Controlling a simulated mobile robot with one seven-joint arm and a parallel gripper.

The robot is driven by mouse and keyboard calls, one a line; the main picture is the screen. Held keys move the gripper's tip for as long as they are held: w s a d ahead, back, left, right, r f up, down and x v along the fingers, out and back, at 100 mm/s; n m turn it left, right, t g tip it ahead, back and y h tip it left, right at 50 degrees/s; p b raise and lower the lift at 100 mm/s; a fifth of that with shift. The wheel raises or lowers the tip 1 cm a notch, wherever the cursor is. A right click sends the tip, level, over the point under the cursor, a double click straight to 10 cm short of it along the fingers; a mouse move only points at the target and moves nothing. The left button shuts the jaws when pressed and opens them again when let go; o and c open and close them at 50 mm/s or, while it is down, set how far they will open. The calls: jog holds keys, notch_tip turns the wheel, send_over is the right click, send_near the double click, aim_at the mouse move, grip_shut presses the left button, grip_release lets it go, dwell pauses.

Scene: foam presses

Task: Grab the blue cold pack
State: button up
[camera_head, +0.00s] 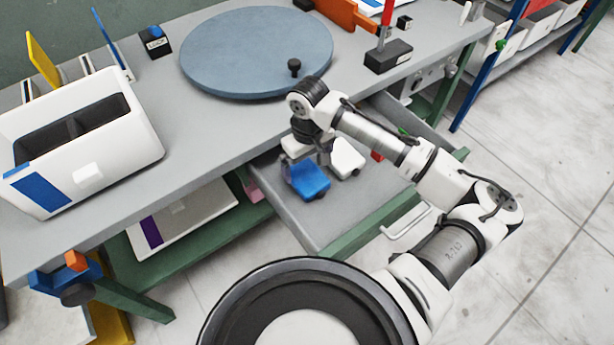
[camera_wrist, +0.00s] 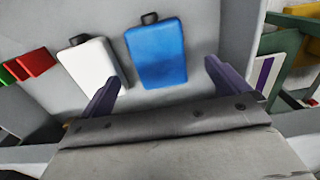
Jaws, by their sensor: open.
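The blue cold pack (camera_head: 309,179) lies flat in an open grey drawer (camera_head: 290,215) under the workbench. In the wrist view the blue pack (camera_wrist: 157,54) shows a dark cap at its top end and lies between and beyond the fingertips. A white pack (camera_wrist: 92,69) of like shape lies to its left there; it is also right of the blue pack in the head view (camera_head: 347,158). My gripper (camera_wrist: 161,80) is open and empty, with its purple-grey fingers apart. It hangs over the drawer close to the blue pack, and no contact shows.
Small red (camera_wrist: 36,63) and green blocks lie in the drawer beyond the white pack. The bench top (camera_head: 205,140) overhangs the back of the drawer. A blue-grey round plate (camera_head: 250,50) and a white bin (camera_head: 140,150) stand on the bench. The drawer's front floor is clear.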

aim_at(307, 175)
jog(key=shift+w+a+f+p, duration=0.1)
jog(key=shift+w+f+p, duration=0.1)
jog(key=shift+f, duration=0.8)
jog(key=shift+w+f+p, duration=0.1)
jog(key=shift+f+p, duration=0.15)
jog(key=shift+f, duration=0.75)
jog(key=shift+w+a+f+p, duration=0.1)
jog(key=shift+f+p, duration=0.1)
jog(key=shift+f, duration=0.8)
jog(key=c, duration=1.1)
jog(key=shift+c, duration=0.5)
jog(key=shift+r, duration=0.15)
